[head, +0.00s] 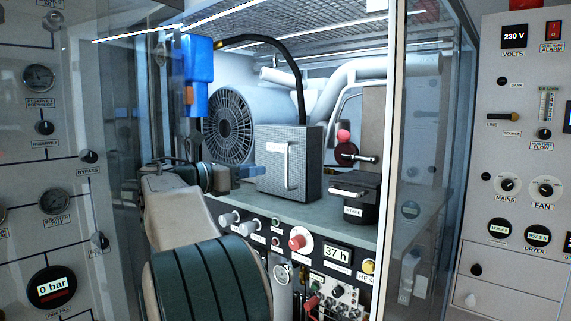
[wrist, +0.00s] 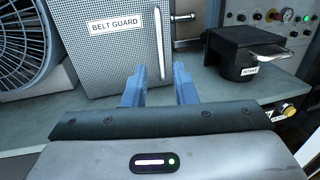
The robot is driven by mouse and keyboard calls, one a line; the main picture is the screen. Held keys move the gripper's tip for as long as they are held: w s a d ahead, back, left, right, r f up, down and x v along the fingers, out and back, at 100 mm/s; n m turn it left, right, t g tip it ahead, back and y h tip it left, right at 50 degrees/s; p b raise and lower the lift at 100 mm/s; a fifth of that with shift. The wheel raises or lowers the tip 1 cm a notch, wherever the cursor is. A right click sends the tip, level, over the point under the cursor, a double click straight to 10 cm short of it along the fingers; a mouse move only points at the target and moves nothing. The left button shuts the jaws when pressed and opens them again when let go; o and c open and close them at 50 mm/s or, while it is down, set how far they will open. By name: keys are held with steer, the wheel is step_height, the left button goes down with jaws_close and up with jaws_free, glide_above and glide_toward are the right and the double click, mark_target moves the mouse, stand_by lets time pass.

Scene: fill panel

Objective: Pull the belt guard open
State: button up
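The belt guard (head: 278,163) is a grey perforated box on the bench inside the cabinet, with a vertical pale handle (head: 291,165) on its front. It looks shut. In the wrist view the guard (wrist: 102,60) carries a "BELT GUARD" label, and its handle (wrist: 159,42) stands ahead of my gripper. My gripper (wrist: 160,80) has two blue fingers, apart with nothing between them, just short of the handle's lower end.
A fan (head: 229,127) stands left of the guard. A black intake block (head: 357,197) with a metal handle stands to the right. A control panel (head: 300,240) with knobs lies below the bench edge. A glass panel and white post (head: 391,150) bound the right side.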

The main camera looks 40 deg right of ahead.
mark_target(287, 184)
steer(key=d+p, duration=0.1)
steer(key=d, duration=0.6)
steer(key=s+d+p, duration=0.1)
steer(key=d, duration=0.3)
steer(key=shift+s+p, duration=0.1)
steer(key=shift+p, duration=0.2)
jaws_close()
